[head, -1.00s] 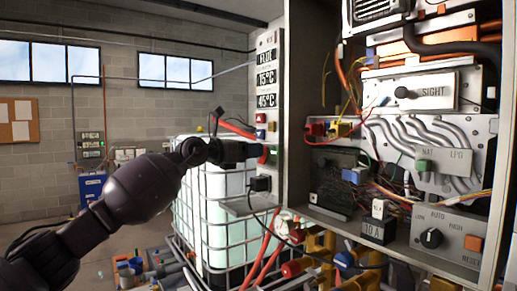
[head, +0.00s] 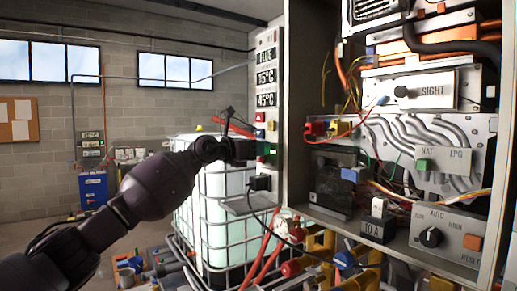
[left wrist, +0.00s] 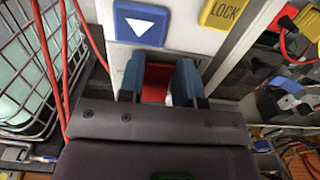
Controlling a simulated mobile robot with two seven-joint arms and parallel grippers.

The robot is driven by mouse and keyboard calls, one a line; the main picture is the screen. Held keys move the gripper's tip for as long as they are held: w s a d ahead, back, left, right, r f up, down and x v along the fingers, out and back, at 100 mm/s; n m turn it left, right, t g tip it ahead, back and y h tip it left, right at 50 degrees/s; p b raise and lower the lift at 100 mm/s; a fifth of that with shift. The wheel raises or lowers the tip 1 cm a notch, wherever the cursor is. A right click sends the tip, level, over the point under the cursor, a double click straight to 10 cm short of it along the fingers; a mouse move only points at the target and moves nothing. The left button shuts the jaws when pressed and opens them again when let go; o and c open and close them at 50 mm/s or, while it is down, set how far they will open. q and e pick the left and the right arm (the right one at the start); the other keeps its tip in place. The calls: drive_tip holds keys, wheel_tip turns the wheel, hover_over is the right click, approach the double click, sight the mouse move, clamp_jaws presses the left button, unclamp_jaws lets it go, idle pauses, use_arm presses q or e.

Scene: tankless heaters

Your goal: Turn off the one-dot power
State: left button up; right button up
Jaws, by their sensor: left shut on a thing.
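My left gripper (head: 256,150) reaches from the left to the narrow white control panel (head: 267,45) on the cabinet's side. In the left wrist view, the two blue-grey fingers of my left gripper (left wrist: 160,82) straddle a red part (left wrist: 157,83) on the panel and are shut on it. Just above it are a blue button with a white down triangle (left wrist: 140,23) and a yellow LOCK button (left wrist: 223,12). Lettering beside the fingers is mostly hidden. A small green part (head: 268,148) shows near the fingertips in the head view. I cannot make out a one-dot mark. My right gripper is not in view.
The open cabinet at right holds wiring, a SIGHT panel (head: 428,92), an AUTO knob (head: 431,237) and a 10 A box (head: 376,229). A caged white tank (head: 207,215) stands behind my left arm. A black plug (head: 260,183) and red cables hang below the gripper.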

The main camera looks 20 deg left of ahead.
use_arm(q)
drive_tip(key=shift+a+f+t+h+b, duration=0.1)
drive_tip(key=shift+f+t+h+b, duration=0.65)
drive_tip(key=shift+b, duration=0.75)
drive_tip(key=shift+f+t+b, duration=0.15)
drive_tip(key=shift+t+b, duration=0.1)
drive_tip(key=shift+b, duration=0.15)
drive_tip(key=shift+a+f+t+h+b, duration=0.1)
drive_tip(key=shift+f+t+h+b, duration=0.1)
drive_tip(key=shift+t+h+b, duration=0.55)
drive_tip(key=shift+s+f+b, duration=0.1)
drive_tip(key=shift+b, duration=0.9)
drive_tip(key=shift+t+h+b, duration=0.3)
drive_tip(key=shift+t+b, duration=0.15)
drive_tip(key=shift+b, duration=0.15)
drive_tip(key=shift+s+r+b, duration=0.2)
drive_tip(key=shift+r+b, duration=0.05)
drive_tip(key=shift+b, duration=0.1)
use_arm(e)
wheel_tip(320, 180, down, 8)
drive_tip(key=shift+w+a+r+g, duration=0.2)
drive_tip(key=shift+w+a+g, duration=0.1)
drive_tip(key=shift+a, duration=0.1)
use_arm(q)
drive_tip(key=shift+s+r, duration=0.1)
drive_tip(key=shift+r, duration=0.05)
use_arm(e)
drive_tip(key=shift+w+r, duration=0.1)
